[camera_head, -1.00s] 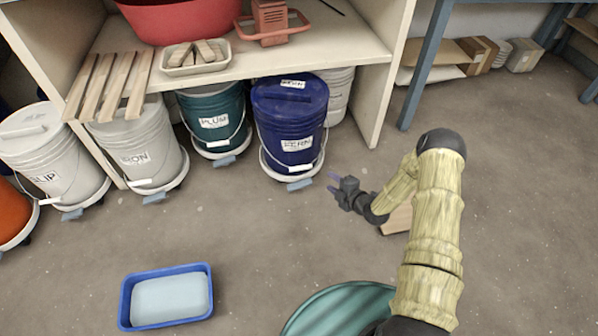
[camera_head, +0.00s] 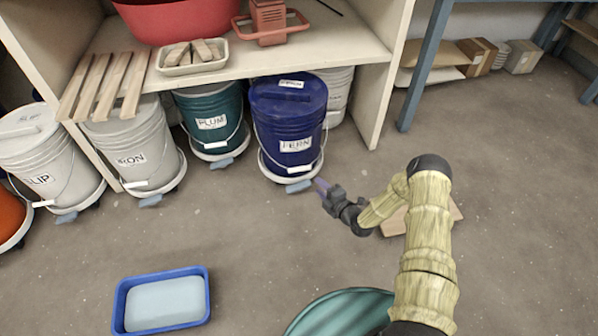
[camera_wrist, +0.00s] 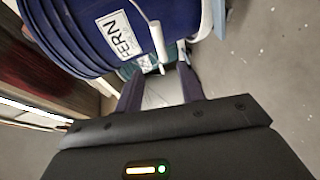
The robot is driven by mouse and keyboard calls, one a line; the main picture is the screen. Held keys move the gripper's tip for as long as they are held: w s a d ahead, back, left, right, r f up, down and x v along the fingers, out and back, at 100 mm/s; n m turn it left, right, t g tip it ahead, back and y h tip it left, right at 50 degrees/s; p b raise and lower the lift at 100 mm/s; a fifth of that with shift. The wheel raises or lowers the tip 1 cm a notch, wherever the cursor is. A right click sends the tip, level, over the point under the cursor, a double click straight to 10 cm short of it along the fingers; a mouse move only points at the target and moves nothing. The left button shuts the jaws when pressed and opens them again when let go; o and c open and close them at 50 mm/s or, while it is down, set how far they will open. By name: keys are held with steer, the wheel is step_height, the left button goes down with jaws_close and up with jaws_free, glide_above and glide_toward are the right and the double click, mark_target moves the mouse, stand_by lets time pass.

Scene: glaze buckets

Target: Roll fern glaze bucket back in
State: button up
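The fern bucket (camera_head: 288,120) is dark blue with a lid, a white FERN label and a wire handle with a white grip. It stands upright on a white wheeled dolly (camera_head: 291,177), at the front edge of the shelf bay. It also fills the upper left of the wrist view (camera_wrist: 90,35), with its white handle grip (camera_wrist: 158,42) hanging ahead of my fingers. My gripper (camera_head: 320,186) is low, just right of and in front of the dolly. In the wrist view my two purple fingers (camera_wrist: 160,88) are spread apart, with nothing between them.
The teal PLUM bucket (camera_head: 212,118) stands left of the fern bucket, and a pale bucket (camera_head: 337,92) stands behind it. The shelf's side panel (camera_head: 383,85) is to the right. A blue tub (camera_head: 163,302) and a wooden piece (camera_head: 448,213) lie on the otherwise open floor.

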mark_target(300, 169)
steer(key=b+x, duration=0.6)
steer(key=x, duration=0.7)
steer(key=shift+f, duration=0.2)
steer(key=shift+w+a+r+b, duration=0.1)
steer(key=shift+w+a+b, duration=0.1)
steer(key=shift+w+b, duration=0.1)
steer(key=shift+c, duration=0.5)
jaws_close()
